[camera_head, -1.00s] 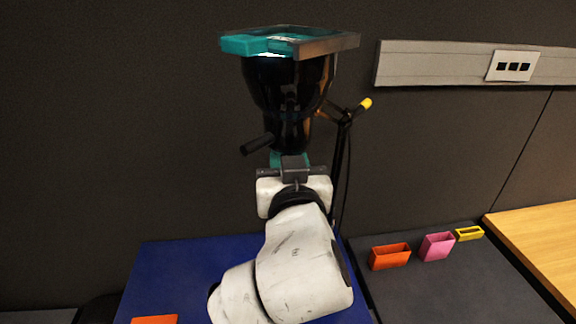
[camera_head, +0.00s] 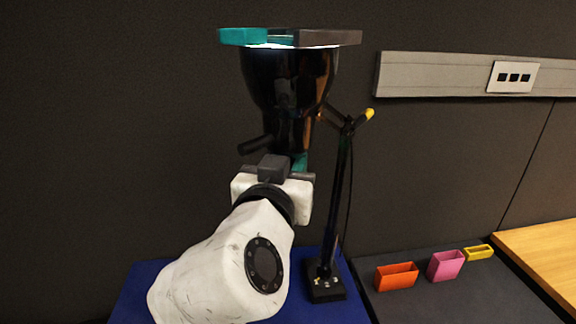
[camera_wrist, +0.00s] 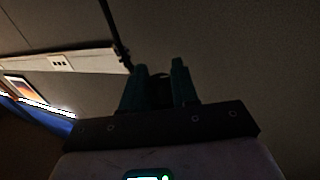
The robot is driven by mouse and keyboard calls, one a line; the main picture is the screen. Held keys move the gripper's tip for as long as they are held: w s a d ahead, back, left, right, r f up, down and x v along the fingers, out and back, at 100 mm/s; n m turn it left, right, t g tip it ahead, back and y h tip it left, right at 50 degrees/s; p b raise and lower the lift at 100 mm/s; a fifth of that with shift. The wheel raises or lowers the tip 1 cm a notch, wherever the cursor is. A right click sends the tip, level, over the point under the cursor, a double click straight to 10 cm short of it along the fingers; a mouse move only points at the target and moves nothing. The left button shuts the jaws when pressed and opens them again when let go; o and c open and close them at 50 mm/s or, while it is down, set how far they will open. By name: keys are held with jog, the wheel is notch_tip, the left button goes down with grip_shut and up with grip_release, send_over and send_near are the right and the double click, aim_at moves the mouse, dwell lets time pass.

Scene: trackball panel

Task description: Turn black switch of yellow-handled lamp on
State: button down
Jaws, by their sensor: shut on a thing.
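The black lamp has a large shade (camera_head: 288,90) that opens upward, a thin stand (camera_head: 341,190) and a yellow-tipped handle (camera_head: 365,116). A bright white strip shows at the shade's rim. A black peg (camera_head: 254,145) sticks out at the lower left of the shade. My gripper (camera_head: 299,162) is at the narrow lower end of the shade, partly hidden by my wrist. In the wrist view its teal fingers (camera_wrist: 160,80) are shut on a small dark thing, apparently the black switch; its shape and setting are too dark to tell.
Teal and brown bars (camera_head: 290,37) lie across the shade's top. The lamp base (camera_head: 325,284) stands on a blue surface (camera_head: 135,295). Orange (camera_head: 397,276), pink (camera_head: 446,265) and yellow (camera_head: 478,253) holders stand on the dark table at right. A wall rail with sockets (camera_head: 513,77) is behind.

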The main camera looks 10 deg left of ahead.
jog(key=shift+f, duration=0.1)
jog(key=c, duration=1)
grip_release()
jog(key=shift+s, duration=0.1)
jog(key=s, duration=0.3)
jog(key=s+b, duration=0.1)
jog(key=s, duration=0.3)
jog(key=s+a+b, duration=0.1)
jog(key=s, duration=0.2)
jog(key=shift+s, duration=0.25)
jog(key=d+f+n+g+h, duration=0.1)
jog(key=d+f+g, duration=0.4)
jog(key=d+f, duration=0.8)
jog(key=d+f+g, duration=0.4)
jog(key=d+f, duration=0.5)
jog(key=f, duration=0.7)
jog(key=s+d+f+g, duration=0.2)
jog(key=s+d+f, duration=0.2)
jog(key=s+f, duration=0.2)
jog(key=s+d+f+g+y, duration=0.1)
jog(key=s+d+f+g, duration=0.2)
jog(key=s+f, duration=0.3)
jog(key=s+d+f+g+y, duration=0.1)
jog(key=s+d+f+g, duration=0.2)
jog(key=s, duration=0.9)
jog(key=shift+s+d+f, duration=0.1)
jog(key=shift+d+f, duration=0.5)
jog(key=shift+f, duration=0.15)
jog(key=shift+d+f, duration=0.55)
jog(key=shift+f, duration=0.2)
